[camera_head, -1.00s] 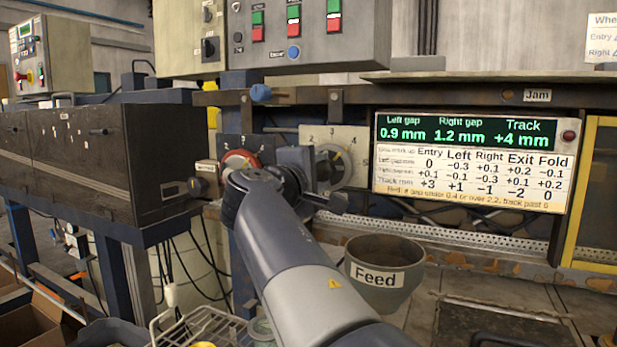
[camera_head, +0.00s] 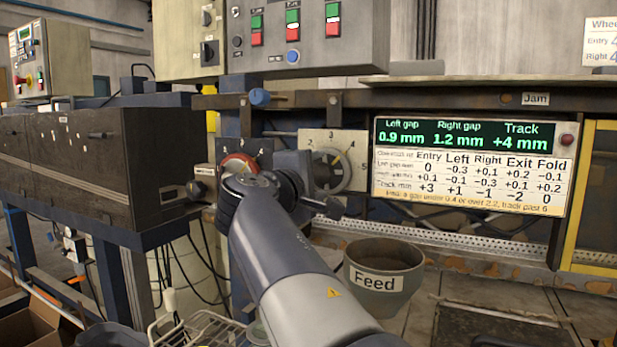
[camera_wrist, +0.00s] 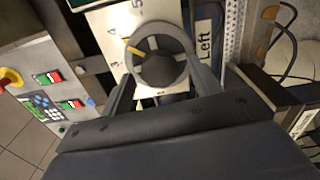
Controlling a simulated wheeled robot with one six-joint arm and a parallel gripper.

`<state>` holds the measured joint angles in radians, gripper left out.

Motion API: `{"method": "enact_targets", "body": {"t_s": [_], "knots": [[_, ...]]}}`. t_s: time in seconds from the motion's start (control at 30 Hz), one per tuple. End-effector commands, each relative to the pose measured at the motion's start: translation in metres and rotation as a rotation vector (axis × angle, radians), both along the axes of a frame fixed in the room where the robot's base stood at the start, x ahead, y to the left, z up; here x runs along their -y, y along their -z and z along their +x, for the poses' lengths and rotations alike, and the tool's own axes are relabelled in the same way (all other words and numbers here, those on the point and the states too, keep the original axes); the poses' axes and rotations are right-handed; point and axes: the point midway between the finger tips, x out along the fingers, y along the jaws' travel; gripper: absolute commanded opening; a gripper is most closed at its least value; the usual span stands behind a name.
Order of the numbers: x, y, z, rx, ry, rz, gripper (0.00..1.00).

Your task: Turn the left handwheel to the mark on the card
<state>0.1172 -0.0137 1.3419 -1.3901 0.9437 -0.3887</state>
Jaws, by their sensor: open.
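The left handwheel is a grey ring with a dark hub and a yellow pointer (camera_wrist: 161,62) in the wrist view, on a pale numbered plate (camera_wrist: 113,18). A "Left" label (camera_wrist: 205,40) stands beside it. In the head view the same wheel (camera_head: 345,172) shows right of my wrist, which partly blocks the view. A white card (camera_head: 603,42) at the upper right is cut off by the frame edge.
A red-rimmed wheel (camera_head: 238,161) shows just behind my wrist. The display board (camera_head: 468,165) reads left gap 0.9 mm, right gap 1.2 mm, track +4 mm. A "Feed" bucket (camera_head: 400,258) stands below. A rail (camera_head: 440,97) runs above the wheels.

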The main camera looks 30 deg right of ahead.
Motion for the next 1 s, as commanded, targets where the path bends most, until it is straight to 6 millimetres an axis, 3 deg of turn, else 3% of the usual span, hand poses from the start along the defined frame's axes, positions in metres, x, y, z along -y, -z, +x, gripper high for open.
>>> {"method": "enact_targets", "body": {"t_s": [0.5,0.73,1.0], "knots": [[-0.071,0.000,-0.041,0.001,-0.004,0.000,0.59],[-0.085,0.000,-0.050,0.000,-0.001,-0.001,0.59],[-0.087,0.000,-0.052,0.000,0.001,0.000,0.59]]}}
